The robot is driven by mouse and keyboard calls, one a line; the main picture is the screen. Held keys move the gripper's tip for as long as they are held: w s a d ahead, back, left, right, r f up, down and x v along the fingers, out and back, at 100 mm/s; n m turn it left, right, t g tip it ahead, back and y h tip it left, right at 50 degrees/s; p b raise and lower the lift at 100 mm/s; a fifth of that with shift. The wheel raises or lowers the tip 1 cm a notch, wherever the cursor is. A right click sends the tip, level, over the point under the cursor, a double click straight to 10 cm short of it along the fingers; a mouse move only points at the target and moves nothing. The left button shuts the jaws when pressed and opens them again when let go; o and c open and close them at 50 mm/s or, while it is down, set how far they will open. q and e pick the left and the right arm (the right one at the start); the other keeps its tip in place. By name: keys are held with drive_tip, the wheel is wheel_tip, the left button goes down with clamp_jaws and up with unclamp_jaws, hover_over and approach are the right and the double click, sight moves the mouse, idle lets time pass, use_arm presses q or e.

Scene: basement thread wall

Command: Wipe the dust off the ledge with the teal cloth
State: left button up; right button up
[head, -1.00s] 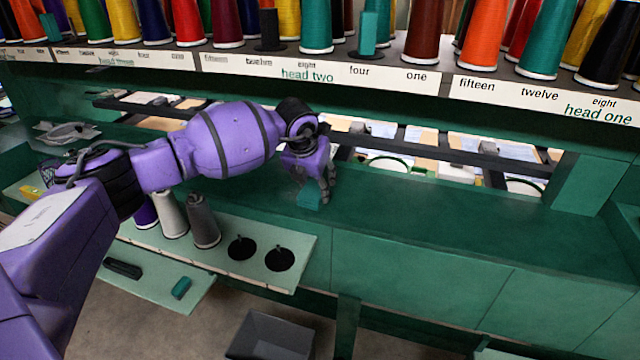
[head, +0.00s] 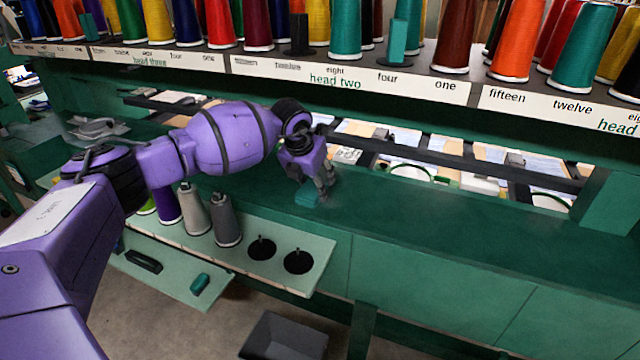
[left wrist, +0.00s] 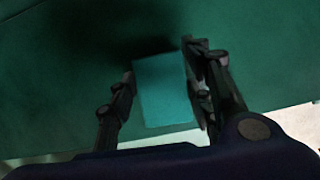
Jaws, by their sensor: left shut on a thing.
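The teal cloth (head: 307,199) is a small folded pad. It also shows in the left wrist view (left wrist: 163,92), between the two dark fingers. My left gripper (head: 318,188) is shut on the cloth and points down at the green ledge (head: 420,215). The cloth is at the ledge surface, near its front edge; I cannot tell whether it presses on it. A dark, dusty-looking or shadowed patch lies on the ledge beside the cloth in the left wrist view. My right gripper does not show.
Above the ledge is a labelled rack (head: 310,72) with several thread cones. Below the ledge a pale green shelf (head: 325,258) holds several cones and two empty round black seats. A grey bin (head: 284,336) stands on the floor. The ledge to the right is clear.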

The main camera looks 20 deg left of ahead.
use_arm(q)
drive_tip(key=shift+a+f, duration=0.2)
drive_tip(key=shift+a, duration=1.85)
drive_tip(key=shift+r, duration=0.2)
drive_tip(key=shift+d+r+p, duration=0.1)
drive_tip(key=shift+d+p, duration=0.35)
drive_tip(key=shift+d, duration=1.65)
drive_tip(key=shift+s+d+f, duration=0.1)
drive_tip(key=shift+d, duration=0.95)
drive_tip(key=shift+d+f, duration=0.1)
drive_tip(key=shift+d, duration=0.95)
drive_tip(key=shift+s+d+f, duration=0.1)
drive_tip(key=shift+d, duration=1.8)
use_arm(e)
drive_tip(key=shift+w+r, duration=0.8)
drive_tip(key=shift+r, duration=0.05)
use_arm(q)
wheel_tip(320, 180, up, 6)
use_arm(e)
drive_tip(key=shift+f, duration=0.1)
